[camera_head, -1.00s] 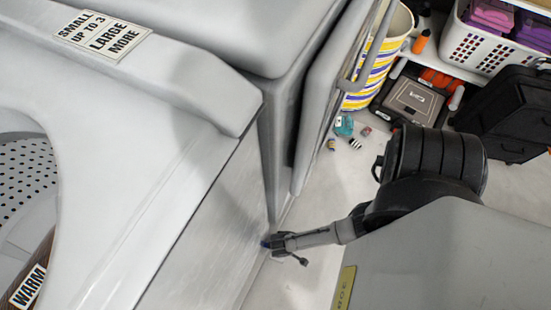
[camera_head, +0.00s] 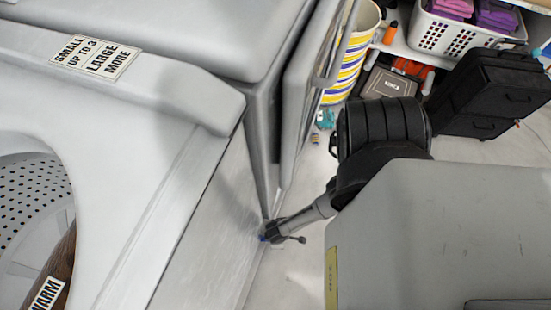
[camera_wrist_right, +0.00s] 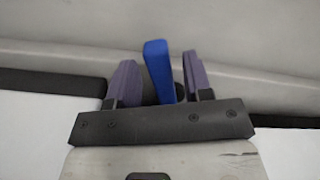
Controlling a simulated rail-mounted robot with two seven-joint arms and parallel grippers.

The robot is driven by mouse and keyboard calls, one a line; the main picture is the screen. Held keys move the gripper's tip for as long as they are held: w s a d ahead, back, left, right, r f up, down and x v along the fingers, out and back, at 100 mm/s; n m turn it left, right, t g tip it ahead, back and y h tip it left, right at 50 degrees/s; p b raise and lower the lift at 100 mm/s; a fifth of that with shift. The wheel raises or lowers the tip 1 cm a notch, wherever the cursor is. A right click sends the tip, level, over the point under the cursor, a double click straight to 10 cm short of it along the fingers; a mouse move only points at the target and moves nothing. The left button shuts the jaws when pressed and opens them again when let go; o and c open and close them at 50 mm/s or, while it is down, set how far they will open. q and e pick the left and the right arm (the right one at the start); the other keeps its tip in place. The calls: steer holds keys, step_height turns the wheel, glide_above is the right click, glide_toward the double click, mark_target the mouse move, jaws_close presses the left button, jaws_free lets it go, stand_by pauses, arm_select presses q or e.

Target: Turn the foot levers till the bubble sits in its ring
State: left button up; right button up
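A blue foot lever (camera_wrist_right: 160,70) stands up between the two purple-grey fingers of my right gripper (camera_wrist_right: 165,80) in the right wrist view. It leans slightly, and narrow gaps seem to show on both sides, so the fingers look open around it. In the head view my right gripper (camera_head: 273,232) is low at the bottom edge of the washing machine (camera_head: 190,215), where a tiny bit of blue shows. The bubble and its ring are not visible in either view. My left gripper is not in view.
A second grey appliance (camera_head: 225,35) stands close behind the washing machine. A striped bucket (camera_head: 345,70), a grey case (camera_head: 388,88), a white basket (camera_head: 460,38) and black drawers (camera_head: 490,95) stand at the back right. Small items lie on the floor near the bucket.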

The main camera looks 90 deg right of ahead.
steer(key=shift+r, duration=0.25)
step_height(320, 180, up, 13)
steer(key=p, duration=0.9)
steer(key=shift+r, duration=0.15)
